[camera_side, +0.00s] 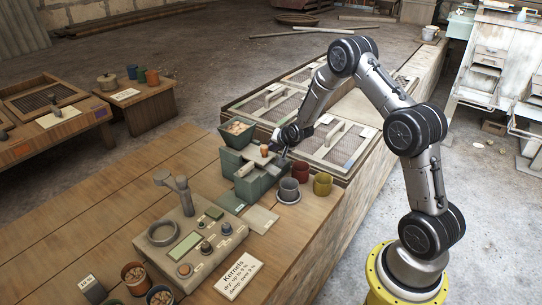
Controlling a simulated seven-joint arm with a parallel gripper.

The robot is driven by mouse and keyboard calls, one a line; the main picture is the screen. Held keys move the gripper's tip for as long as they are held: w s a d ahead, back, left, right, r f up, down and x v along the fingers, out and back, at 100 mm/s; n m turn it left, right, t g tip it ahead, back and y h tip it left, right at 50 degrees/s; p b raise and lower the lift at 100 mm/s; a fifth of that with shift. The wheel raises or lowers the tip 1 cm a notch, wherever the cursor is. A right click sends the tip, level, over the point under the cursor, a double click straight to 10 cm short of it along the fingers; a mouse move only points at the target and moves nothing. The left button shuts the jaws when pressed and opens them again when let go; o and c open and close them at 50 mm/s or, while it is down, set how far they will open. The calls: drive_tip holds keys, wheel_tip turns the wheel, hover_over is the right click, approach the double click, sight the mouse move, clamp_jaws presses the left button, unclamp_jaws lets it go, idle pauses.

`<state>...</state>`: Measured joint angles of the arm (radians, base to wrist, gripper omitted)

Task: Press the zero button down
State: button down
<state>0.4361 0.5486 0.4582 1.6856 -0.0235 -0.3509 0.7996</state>
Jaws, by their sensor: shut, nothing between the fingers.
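A grey-beige instrument (190,240) with a green display (185,247), a round ring-shaped well and an upright post stands on the wooden bench. It carries several small round knobs or buttons, among them a dark one (206,247) and another at its right corner (226,229). Their small labels are too small to read, so I cannot tell which is the zero button. My gripper (272,154) is shut and empty, beside a small brown object (264,150) at the top of a green stepped block (250,172). It is well away from the instrument, up and to the right; its fingertips are small and partly unclear.
The bench's left part is clear.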

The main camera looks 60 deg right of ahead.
drive_tip(key=shift+f, duration=0.1)
idle(0.4)
drive_tip(key=shift+f, duration=0.35)
drive_tip(key=shift+f, duration=0.45)
idle(0.9)
drive_tip(key=shift+r, duration=0.85)
drive_tip(key=shift+r, duration=2.55)
drive_tip(key=shift+a, duration=0.1)
